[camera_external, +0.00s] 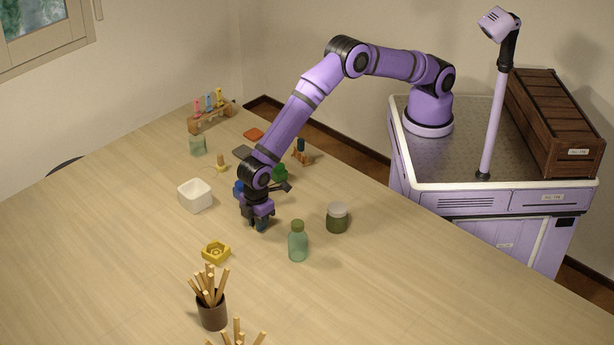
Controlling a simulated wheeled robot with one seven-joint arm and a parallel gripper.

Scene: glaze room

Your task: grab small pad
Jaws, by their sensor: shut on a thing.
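My gripper (260,224) points down, low over the middle of the table. It is shut on a small dark bluish thing (261,226), mostly hidden by the fingers; I cannot tell whether this is the small pad. A flat grey piece (242,152) and a flat orange-red piece (254,134) lie farther back on the table, apart from my gripper. The grey piece is partly behind my arm.
A green bottle (298,243) and a lidded jar (337,218) stand to the right of my gripper. A white square bowl (195,196) is left, a yellow piece (215,252) front left. A brown cup of sticks (211,309) stands nearer. The table's left front is clear.

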